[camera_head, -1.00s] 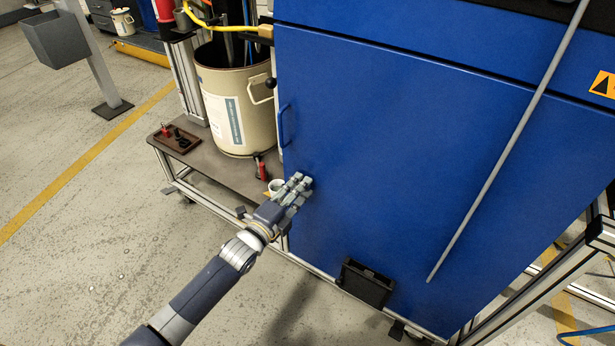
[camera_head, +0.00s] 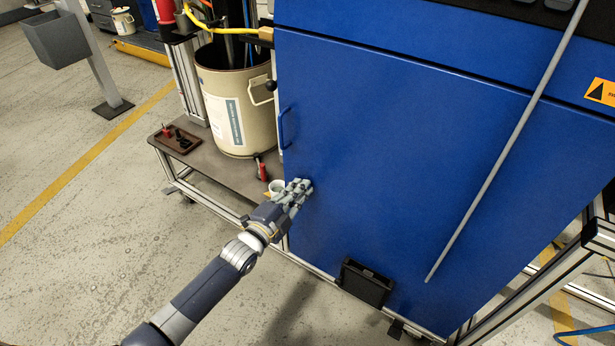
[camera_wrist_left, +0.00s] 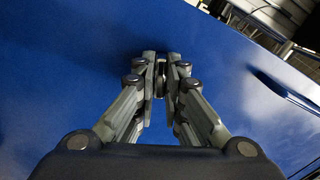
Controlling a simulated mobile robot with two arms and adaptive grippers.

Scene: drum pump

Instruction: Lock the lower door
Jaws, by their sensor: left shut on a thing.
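The lower door (camera_head: 390,150) is a large blue panel, shut as far as I can see. It has a blue bar handle (camera_head: 282,128) on its left edge, which also shows at the right in the left wrist view (camera_wrist_left: 285,92). My left gripper (camera_head: 304,186) is at the door's left part, below the handle. In the left wrist view my left gripper (camera_wrist_left: 161,78) is shut on a small dark lock knob (camera_wrist_left: 160,68) on the door face. The fingers hide most of the knob, so its angle cannot be told. My right gripper is not in view.
A cream drum (camera_head: 238,105) stands on a grey cart shelf (camera_head: 215,172) left of the door. A brown tray (camera_head: 174,141) lies on the shelf. A long grey rod (camera_head: 505,150) crosses in front of the door. A black box (camera_head: 366,283) sits at the door's bottom.

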